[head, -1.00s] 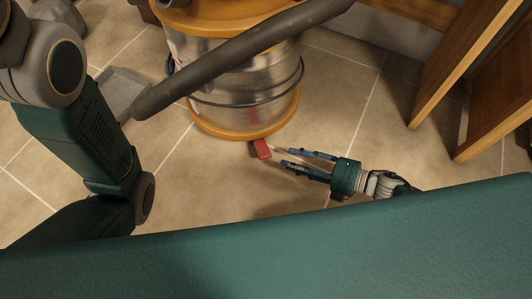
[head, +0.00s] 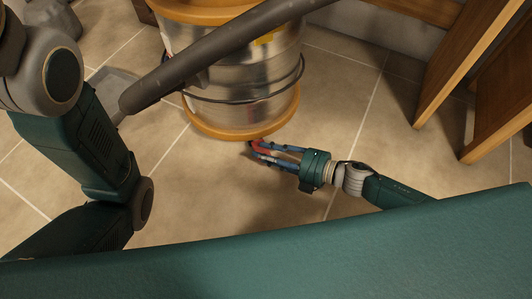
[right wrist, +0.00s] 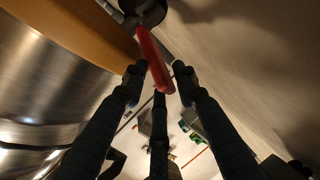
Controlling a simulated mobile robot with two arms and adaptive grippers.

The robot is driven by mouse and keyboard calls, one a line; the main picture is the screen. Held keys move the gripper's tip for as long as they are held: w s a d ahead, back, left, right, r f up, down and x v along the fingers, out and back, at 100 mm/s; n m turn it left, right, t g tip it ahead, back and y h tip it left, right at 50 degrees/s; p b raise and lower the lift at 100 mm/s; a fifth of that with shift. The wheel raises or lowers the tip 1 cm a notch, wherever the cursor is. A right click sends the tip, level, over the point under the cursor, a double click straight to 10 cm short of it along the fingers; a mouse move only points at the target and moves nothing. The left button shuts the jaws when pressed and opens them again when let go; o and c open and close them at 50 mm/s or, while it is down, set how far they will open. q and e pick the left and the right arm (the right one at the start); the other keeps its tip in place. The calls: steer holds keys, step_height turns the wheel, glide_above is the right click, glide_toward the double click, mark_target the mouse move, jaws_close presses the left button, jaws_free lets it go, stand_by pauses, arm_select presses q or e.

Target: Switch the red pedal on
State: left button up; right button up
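The red pedal (head: 262,149) sticks out low at the front of the round metal vacuum drum (head: 240,90), near the floor. My right gripper (head: 257,152) is at the pedal, with its blue-grey fingers around it and partly hiding it. In the right wrist view the red pedal (right wrist: 153,60) is a narrow tilted bar between the spread fingertips of my right gripper (right wrist: 158,75). The fingers look open, with small gaps beside the pedal. Contact is hard to tell. My left arm shows at the left of the head view, but its gripper is not in view.
A thick grey hose (head: 215,58) crosses in front of the drum. The drum's orange base ring (head: 235,133) is close beside my right fingers. Wooden furniture (head: 465,75) stands at the right. The tiled floor (head: 345,105) between is clear.

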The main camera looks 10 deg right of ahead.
jaws_close()
steer(key=shift+f, duration=0.1)
steer(key=shift+s+f+b, duration=0.1)
steer(key=shift+f+b, duration=0.15)
steer(key=shift+b, duration=0.25)
steer(key=f+n+t+b, duration=0.1)
steer(key=b, duration=0.1)
steer(key=f+y+b, duration=0.1)
steer(key=b, duration=0.2)
steer(key=shift+s+f+n+t+y+b, duration=0.1)
steer(key=shift+s+n+t+y+b, duration=0.1)
steer(key=shift+n+t+y+b, duration=0.15)
steer(key=shift+n+t+y, duration=0.25)
steer(key=shift+n, duration=0.2)
